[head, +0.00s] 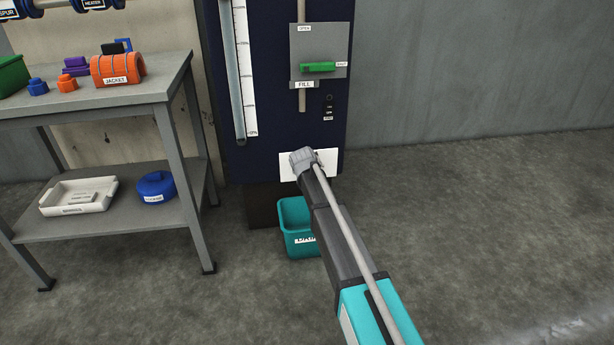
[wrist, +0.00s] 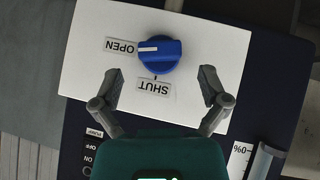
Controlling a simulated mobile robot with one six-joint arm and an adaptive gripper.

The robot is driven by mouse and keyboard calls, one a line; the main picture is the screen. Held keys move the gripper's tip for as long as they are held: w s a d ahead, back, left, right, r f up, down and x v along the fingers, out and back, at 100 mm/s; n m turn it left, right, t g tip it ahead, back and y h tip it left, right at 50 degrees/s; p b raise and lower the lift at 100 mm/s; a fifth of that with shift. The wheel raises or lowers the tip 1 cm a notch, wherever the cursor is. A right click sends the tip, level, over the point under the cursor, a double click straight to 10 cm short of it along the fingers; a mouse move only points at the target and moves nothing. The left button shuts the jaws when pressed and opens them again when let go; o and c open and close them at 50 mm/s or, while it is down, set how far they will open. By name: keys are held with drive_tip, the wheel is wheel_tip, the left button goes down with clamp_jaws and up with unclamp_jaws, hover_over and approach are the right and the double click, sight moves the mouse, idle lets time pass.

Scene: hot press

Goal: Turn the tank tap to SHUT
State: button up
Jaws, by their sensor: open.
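The tank tap is a blue knob (wrist: 159,55) on a white plate (wrist: 88,60) in the wrist view, which appears upside down. Its white pointer line faces the OPEN label (wrist: 122,46). The SHUT label (wrist: 153,88) lies a quarter turn away, by a dark tick. My gripper (wrist: 160,74) is open, its fingers spread on both sides of the SHUT label, short of the knob in the picture; no contact shows. In the head view my gripper (head: 302,160) is in front of the white plate (head: 329,158) low on the dark blue tank panel. The knob is hidden there.
Above is a FILL plate (head: 320,45) with a green handle (head: 318,67) by its lower label. A teal bin (head: 292,218) stands on the floor below the tap. A grey bench (head: 130,90) with parts stands left. Floor to the right is clear.

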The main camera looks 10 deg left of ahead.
drive_tip(key=shift+b+x, duration=0.65)
drive_tip(key=shift+x, duration=0.65)
drive_tip(key=c, duration=1.1)
